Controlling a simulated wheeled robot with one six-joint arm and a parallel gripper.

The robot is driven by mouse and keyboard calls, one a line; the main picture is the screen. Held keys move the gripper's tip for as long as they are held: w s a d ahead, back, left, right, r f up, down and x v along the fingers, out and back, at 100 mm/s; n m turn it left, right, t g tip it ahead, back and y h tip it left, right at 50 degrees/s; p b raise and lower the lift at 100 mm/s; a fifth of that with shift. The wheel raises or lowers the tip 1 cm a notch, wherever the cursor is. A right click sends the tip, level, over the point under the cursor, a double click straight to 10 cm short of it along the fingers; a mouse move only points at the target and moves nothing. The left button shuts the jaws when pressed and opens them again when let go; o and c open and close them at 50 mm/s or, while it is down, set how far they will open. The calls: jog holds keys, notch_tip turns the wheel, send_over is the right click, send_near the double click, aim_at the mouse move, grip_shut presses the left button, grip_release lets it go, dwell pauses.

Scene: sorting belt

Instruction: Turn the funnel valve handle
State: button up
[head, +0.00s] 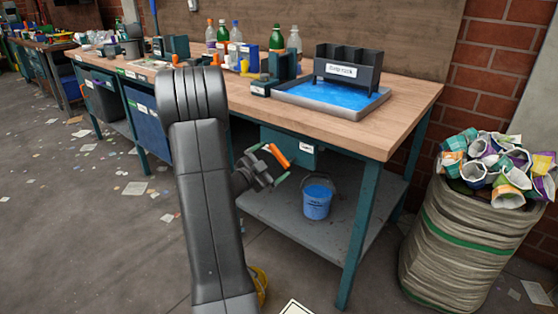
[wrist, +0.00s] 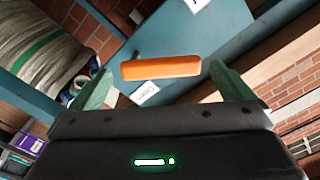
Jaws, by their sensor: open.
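An orange handle (head: 279,155) shows at the front of a teal box (head: 304,150) under the bench's front edge, with a small white label beside it. In the wrist view the orange handle (wrist: 161,68) lies crosswise between my two green fingers, slightly beyond their tips. My gripper (head: 271,163) is open, with its fingers on either side of the handle. I cannot tell whether either finger touches it. The wrist view also shows the teal box face (wrist: 190,35) behind the handle. The funnel itself is not clearly visible.
A wooden bench (head: 415,100) carries a cup rack (head: 347,72) in a blue-filled tray (head: 300,102), with bottles farther back. A blue bucket (head: 317,203) stands on the lower shelf. A full sack (head: 450,245) stands at the right.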

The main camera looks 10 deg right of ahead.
aim_at(277, 157)
jog(key=shift+x, duration=1.9)
jog(key=c, duration=1.2)
jog(key=n+p, duration=0.2)
jog(key=shift+w+a+f+n+p, duration=0.1)
jog(key=shift+w+f+n+p, duration=0.1)
jog(key=shift+n+p, duration=0.15)
jog(key=shift+f+n+p, duration=0.45)
jog(key=shift+n+p, duration=0.4)
jog(key=shift+n, duration=0.4)
jog(key=shift+f+n+p, duration=0.45)
jog(key=shift+n+p, duration=0.35)
jog(key=shift+n, duration=0.4)
